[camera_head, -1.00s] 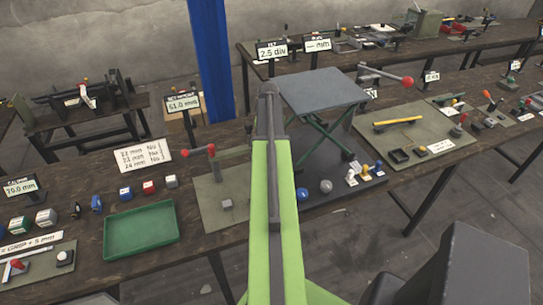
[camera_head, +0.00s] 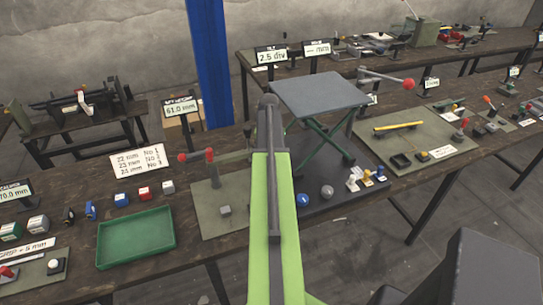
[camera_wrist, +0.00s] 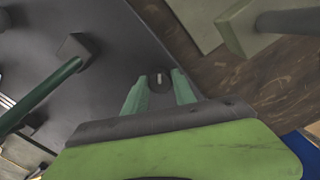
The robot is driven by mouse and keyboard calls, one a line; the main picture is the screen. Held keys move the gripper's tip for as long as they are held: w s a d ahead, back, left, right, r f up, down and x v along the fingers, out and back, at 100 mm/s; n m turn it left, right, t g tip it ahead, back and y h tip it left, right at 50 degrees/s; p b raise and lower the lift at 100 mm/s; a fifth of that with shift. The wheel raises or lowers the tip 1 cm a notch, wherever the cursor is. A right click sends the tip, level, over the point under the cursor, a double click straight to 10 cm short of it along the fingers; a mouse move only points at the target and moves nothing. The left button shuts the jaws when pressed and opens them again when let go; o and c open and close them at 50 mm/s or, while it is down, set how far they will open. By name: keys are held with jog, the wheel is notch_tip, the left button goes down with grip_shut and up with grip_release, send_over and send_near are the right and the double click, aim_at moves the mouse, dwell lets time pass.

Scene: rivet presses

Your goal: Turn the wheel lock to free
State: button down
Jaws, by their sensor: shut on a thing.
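A small dark round knob with a pale mark, which I take to be the wheel lock (camera_wrist: 160,79), shows in the wrist view near the edge of a dark base plate (camera_wrist: 125,30). My gripper (camera_wrist: 160,84) has its two green fingers on either side of the knob and is shut on it. In the head view my arm hides the gripper and the knob. The lift table (camera_head: 318,94) has a grey top on green crossed legs and stands on the dark base plate (camera_head: 335,205), just right of my arm.
A red-knobbed lever on a stand (camera_head: 210,156) is left of my arm. A green tray (camera_head: 136,237) and small blocks lie further left. Blue and grey balls and small coloured pegs (camera_head: 367,178) stand on the base plate's front. A long red-tipped lever (camera_head: 388,78) juts out right of the lift table.

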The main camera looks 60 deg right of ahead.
jog(key=shift+s, duration=0.1)
jog(key=shift+n, duration=0.4)
dwell(0.3)
jog(key=shift+s+n, duration=0.15)
jog(key=shift+n, duration=3.05)
jog(key=c, duration=1)
grip_release()
